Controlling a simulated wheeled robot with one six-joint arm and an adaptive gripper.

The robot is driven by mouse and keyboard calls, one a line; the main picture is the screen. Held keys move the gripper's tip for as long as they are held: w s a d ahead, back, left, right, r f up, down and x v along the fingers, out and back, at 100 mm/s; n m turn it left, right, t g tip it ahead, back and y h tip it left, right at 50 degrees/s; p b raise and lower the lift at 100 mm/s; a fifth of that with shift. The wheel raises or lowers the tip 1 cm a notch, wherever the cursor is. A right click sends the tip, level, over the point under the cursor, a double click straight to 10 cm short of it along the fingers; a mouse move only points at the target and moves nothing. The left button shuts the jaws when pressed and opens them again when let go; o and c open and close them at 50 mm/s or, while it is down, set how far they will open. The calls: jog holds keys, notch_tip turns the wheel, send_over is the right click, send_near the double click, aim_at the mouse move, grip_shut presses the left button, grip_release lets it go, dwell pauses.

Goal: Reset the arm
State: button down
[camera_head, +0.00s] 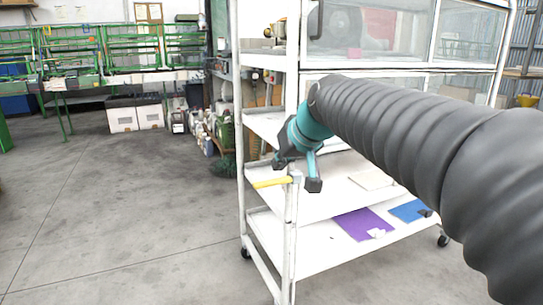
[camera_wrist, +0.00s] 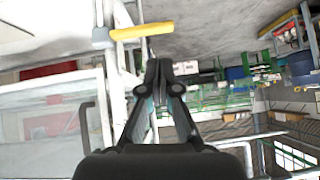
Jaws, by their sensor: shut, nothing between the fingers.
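My gripper (camera_head: 298,172) has teal and black parts and hangs at the front post of a white shelf cart (camera_head: 290,225). In the wrist view my gripper (camera_wrist: 158,76) has its fingertips together, with nothing between them. My dark ribbed arm reaches in from the right of the head view. A yellow-handled tool (camera_head: 270,183) with a grey end is at the cart's front post, just below and left of my gripper. The tool (camera_wrist: 142,31) also shows in the wrist view, beyond the fingertips and apart from them.
The cart's lower shelf holds a purple sheet (camera_head: 362,224) and a blue sheet (camera_head: 409,211). A pale flat piece (camera_head: 371,180) lies on the shelf above. Glass panels (camera_head: 460,30) stand behind my arm. Concrete floor (camera_head: 130,220) is open at left; green racks (camera_head: 130,50) stand far back.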

notch_tip(320, 180, down, 6)
jog(key=s+d+g, duration=0.1)
jog(key=s, duration=0.2)
jog(key=s+d+f+m+h+p, duration=0.1)
jog(key=s+d+f+p, duration=0.1)
jog(key=s, duration=0.6)
jog(key=s+d+f+m+g+h+p, duration=0.1)
jog(key=s+d+f+p, duration=0.1)
jog(key=s+d, duration=0.3)
jog(key=s+d+f+m+h+p, duration=0.1)
jog(key=s+d, duration=0.3)
jog(key=s, duration=0.6)
jog(key=shift+s+f+m+h+p, duration=0.3)
jog(key=shift+f+h+p, duration=0.2)
jog(key=shift+p, duration=0.35)
jog(key=shift+d, duration=0.1)
